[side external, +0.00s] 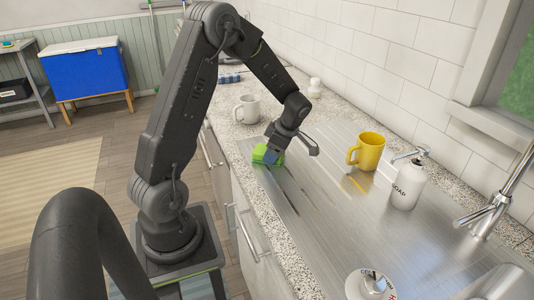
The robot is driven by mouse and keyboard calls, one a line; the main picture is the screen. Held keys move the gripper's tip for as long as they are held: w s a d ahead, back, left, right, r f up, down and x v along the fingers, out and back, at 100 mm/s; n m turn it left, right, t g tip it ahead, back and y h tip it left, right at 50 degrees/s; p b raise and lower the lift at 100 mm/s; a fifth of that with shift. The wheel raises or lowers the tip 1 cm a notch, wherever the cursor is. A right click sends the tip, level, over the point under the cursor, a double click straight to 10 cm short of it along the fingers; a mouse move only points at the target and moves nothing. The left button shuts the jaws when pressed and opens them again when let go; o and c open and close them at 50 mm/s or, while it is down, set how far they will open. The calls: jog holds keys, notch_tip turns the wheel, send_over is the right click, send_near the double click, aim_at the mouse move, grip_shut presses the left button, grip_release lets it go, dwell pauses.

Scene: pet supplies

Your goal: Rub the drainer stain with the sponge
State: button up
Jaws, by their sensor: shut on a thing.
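The green sponge (262,156) is at the left end of the metal drainer (330,205). My gripper (271,158) is shut on the sponge, which is low at the drainer surface; I cannot tell for sure whether it touches. A dark streaky stain (286,194) shows on the drainer, just nearer the camera than the sponge. The gripper hides part of the sponge and of the surface behind it.
A yellow mug (366,151) and a white soap dispenser (406,186) stand right of my gripper. A white mug (246,109) stands on the granite counter behind it. The tap (485,215) is at the right. The middle of the drainer is clear.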

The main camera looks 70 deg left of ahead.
aim_at(292, 154)
jog(key=shift+w, duration=3.9)
notch_tip(292, 154, up, 8)
